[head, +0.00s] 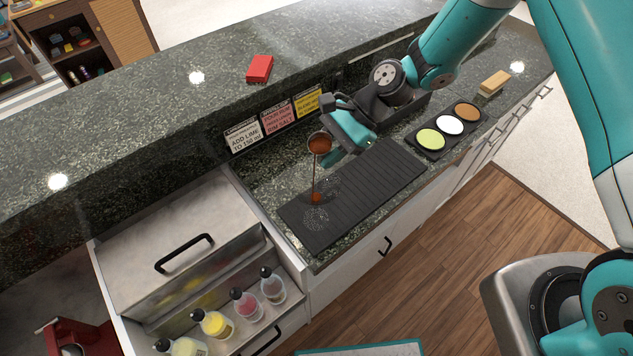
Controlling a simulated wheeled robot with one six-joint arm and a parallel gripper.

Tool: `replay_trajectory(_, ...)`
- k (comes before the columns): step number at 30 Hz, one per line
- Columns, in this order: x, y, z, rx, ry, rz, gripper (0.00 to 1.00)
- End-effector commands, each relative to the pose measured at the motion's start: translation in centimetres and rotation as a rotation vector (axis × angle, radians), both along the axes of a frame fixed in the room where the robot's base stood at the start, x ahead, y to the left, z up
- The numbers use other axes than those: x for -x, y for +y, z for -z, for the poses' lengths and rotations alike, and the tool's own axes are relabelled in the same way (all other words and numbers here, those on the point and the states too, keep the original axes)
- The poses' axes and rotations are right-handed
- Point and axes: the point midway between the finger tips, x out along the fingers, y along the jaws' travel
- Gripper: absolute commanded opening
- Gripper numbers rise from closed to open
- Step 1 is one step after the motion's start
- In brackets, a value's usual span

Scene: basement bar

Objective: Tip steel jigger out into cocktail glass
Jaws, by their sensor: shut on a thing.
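The steel jigger (320,143) is held tilted over the black ribbed mat (375,190), and brown liquid shows in its mouth. My gripper (334,142) is shut on the jigger from the right side. A thin brown stream runs straight down from the jigger to a small brown pool at the clear cocktail glass (318,216), which stands on the left end of the mat. The glass is transparent and its outline is faint, so I cannot tell exactly where its rim lies or how full it is.
A tray of green, white and brown dishes (449,126) sits right of the mat. Label cards (277,118) stand behind. A red block (260,69) lies on the raised counter. An open drawer with several bottles (213,323) is at lower left.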

Motion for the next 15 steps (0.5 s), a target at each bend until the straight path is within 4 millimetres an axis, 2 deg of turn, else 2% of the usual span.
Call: replay_trajectory(15, -0.1, -0.04, 0.42, 0.034, -0.061, 0.0, 0.08)
